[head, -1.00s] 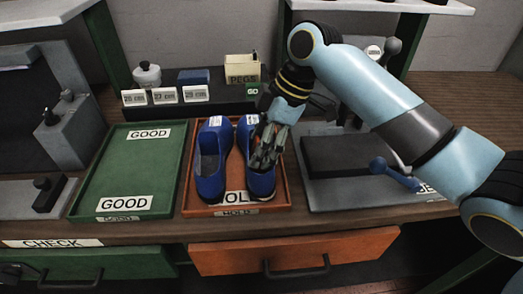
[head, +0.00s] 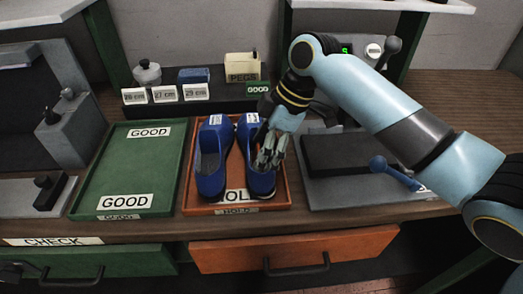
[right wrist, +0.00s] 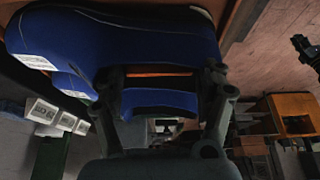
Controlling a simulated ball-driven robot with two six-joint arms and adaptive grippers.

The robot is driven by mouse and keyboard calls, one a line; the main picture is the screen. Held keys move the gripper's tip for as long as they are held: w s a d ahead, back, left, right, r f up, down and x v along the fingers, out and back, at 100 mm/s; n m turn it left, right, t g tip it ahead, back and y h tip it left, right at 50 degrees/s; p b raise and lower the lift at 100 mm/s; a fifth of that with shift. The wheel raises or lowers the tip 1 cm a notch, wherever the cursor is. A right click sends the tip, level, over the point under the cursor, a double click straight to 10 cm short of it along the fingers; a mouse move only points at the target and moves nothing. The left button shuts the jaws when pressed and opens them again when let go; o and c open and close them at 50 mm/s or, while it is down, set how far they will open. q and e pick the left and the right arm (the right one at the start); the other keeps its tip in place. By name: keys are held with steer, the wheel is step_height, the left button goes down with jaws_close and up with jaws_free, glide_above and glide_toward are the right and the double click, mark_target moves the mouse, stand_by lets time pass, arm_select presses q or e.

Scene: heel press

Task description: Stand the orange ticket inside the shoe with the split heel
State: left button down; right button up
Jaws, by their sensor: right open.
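Two blue shoes stand side by side in the orange-brown HOLD tray (head: 190,207), a left shoe (head: 211,180) and a right shoe (head: 262,184). Both have white labels at their far ends. My right gripper (head: 268,158) is open over the right shoe and hides part of it. In the right wrist view, the open fingers (right wrist: 170,95) reach toward blue shoe surfaces (right wrist: 140,45), with an orange strip between them; I cannot tell whether it is ticket or tray. No ticket is clearly visible, nor a split heel. A dark shape at the lower left may be my left gripper (head: 14,273).
An empty green GOOD tray (head: 108,180) lies left of the HOLD tray. Behind are size cards (head: 165,95), a blue block (head: 194,76) and a PEGS box (head: 243,68). Drawers face the front.

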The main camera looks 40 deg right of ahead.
steer(key=v, duration=1.1)
steer(key=shift+r+b, duration=0.2)
steer(key=shift+b, duration=0.15)
steer(key=shift+s+d+f, duration=0.1)
steer(key=shift+s, duration=0.05)
